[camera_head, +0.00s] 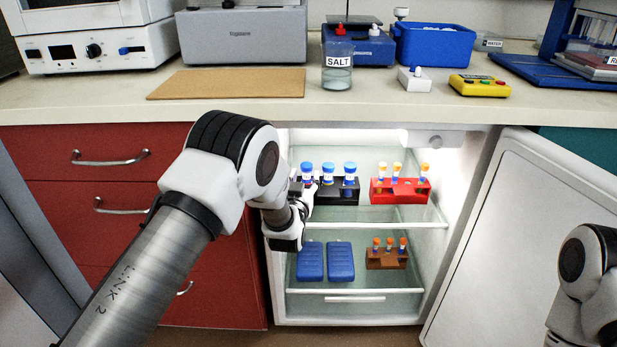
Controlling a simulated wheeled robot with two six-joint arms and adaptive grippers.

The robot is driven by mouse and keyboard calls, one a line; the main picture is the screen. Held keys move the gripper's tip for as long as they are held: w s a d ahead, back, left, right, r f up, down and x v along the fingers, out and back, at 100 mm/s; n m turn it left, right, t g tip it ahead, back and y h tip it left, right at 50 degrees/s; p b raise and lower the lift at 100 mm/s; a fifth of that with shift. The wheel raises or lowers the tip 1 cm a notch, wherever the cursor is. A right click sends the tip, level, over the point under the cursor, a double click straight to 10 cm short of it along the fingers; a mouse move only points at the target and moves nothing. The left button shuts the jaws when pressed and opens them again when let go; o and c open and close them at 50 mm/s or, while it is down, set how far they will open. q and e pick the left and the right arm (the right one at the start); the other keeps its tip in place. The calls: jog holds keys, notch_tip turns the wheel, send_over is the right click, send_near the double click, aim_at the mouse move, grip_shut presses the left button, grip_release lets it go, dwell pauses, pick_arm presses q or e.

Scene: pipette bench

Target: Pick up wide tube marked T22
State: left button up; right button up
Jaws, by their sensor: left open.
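Several tubes stand in racks inside the open fridge. Three wide tubes with blue caps, the left one (307,170), the middle one (328,172) and the right one (350,173), stand upright in a black rack (338,194) on the upper shelf. Their labels are too small to read, so I cannot tell which is T22. My left gripper (306,192) is open at the left end of the black rack, in front of the left blue-capped tube, and hides part of the rack. I cannot tell whether it touches the tube. My right gripper is out of view.
A red rack (400,191) with yellow-capped tubes stands right of the black rack. Below are blue cold packs (340,262) and a brown rack (386,260) with orange-capped tubes. The fridge door (520,250) stands open at right. The counter (250,110) overhangs the fridge.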

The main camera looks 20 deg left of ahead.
aim_at(306, 170)
pick_arm(q)
jog(key=w, duration=0.1)
jog(key=w+b, duration=0.1)
jog(key=w, duration=0.1)
jog(key=w+a+b, duration=0.1)
jog(key=w, duration=0.1)
jog(key=shift+w+f, duration=0.2)
jog(key=shift+f, duration=0.05)
jog(key=shift+w+a, duration=0.1)
jog(key=shift+w, duration=0.2)
jog(key=shift+r, duration=0.2)
grip_shut()
